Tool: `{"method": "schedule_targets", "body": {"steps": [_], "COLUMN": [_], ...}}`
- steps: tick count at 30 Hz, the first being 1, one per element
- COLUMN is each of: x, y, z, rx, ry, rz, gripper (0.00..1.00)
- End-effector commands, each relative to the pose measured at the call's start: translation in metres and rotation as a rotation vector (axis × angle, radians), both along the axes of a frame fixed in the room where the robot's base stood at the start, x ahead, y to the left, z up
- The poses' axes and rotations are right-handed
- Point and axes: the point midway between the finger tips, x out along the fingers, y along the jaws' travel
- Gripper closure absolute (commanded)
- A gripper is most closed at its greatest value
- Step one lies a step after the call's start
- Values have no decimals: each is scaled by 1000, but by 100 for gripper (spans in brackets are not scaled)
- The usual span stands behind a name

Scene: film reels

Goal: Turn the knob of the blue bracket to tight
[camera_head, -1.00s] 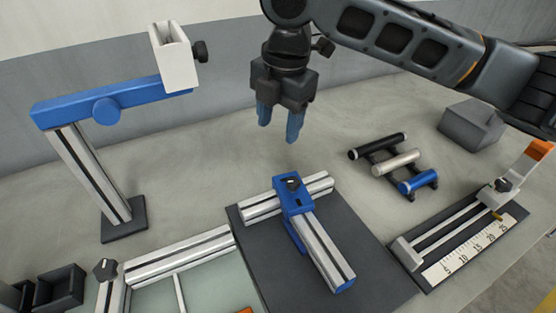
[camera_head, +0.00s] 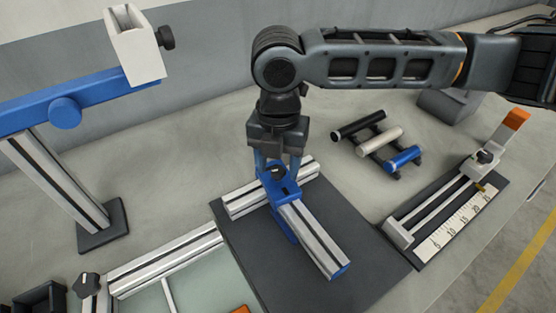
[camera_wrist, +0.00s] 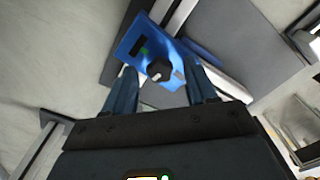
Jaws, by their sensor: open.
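The blue bracket (camera_head: 290,188) joins two silver rails in a T on a dark mat (camera_head: 350,235). Its small black knob (camera_head: 277,171) is on top; it also shows in the wrist view (camera_wrist: 158,70), near a green mark on the blue plate. My gripper (camera_head: 278,162) points down over the bracket, with blue fingers open. In the wrist view the fingers lie on either side of the knob, with gaps on both sides. I cannot tell whether the fingertips have come down to the knob's height. The fingers partly hide the bracket in the head view.
A blue arm on a post (camera_head: 60,105) with a white block stands at left. A rack of black, silver and blue rollers (camera_head: 380,142) is behind right. A ruler gauge (camera_head: 450,215) lies at right. A silver frame (camera_head: 165,262) is at front left.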

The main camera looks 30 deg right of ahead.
Motion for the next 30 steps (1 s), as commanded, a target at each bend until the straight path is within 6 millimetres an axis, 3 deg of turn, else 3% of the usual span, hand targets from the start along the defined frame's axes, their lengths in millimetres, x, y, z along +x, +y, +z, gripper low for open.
{"method": "schedule_targets", "body": {"steps": [6, 24, 30], "x": [0, 0, 0], "y": [0, 0, 0], "z": [-1, 0, 0], "rx": [-1, -1, -1], "ry": [-1, -1, -1], "rz": [0, 0, -13], "gripper": [43, 100, 100]}}
